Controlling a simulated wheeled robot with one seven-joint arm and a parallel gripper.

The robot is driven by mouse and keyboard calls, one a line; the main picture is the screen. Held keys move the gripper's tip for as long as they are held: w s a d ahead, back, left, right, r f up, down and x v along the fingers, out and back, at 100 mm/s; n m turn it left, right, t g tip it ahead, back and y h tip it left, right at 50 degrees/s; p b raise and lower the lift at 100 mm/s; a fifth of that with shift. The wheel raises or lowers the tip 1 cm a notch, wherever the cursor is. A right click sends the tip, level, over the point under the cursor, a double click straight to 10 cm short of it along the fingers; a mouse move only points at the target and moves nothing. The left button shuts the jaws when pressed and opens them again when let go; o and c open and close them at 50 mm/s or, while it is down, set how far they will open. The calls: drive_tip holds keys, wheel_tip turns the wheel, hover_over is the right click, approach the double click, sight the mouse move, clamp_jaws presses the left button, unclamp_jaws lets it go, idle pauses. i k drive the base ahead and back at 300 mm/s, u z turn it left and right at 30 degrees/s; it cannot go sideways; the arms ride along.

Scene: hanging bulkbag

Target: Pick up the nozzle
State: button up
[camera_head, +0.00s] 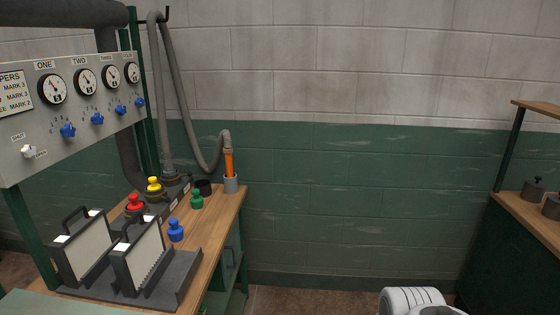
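The nozzle (229,163) is an orange tube standing upright at the right end of the wooden bench. Its lower end sits in a grey cup-shaped holder (231,185). A grey flexible hose (180,85) joins its top, loops down and up, and hangs from a hook high on a green post. My gripper is not in view. A white rounded part, apparently of my own arm, shows at the bottom edge, right of centre, well apart from the nozzle.
Red (135,203), yellow (154,186), green (196,200) and blue (176,231) knobbed pieces stand on the bench (216,225). Two handled panels (140,262) stand in front. A gauge panel (75,100) overhangs the left. A shelf unit (510,240) stands right; space between is clear.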

sight(229, 152)
drive_tip(key=i, duration=2.9)
drive_tip(key=u, duration=3.85)
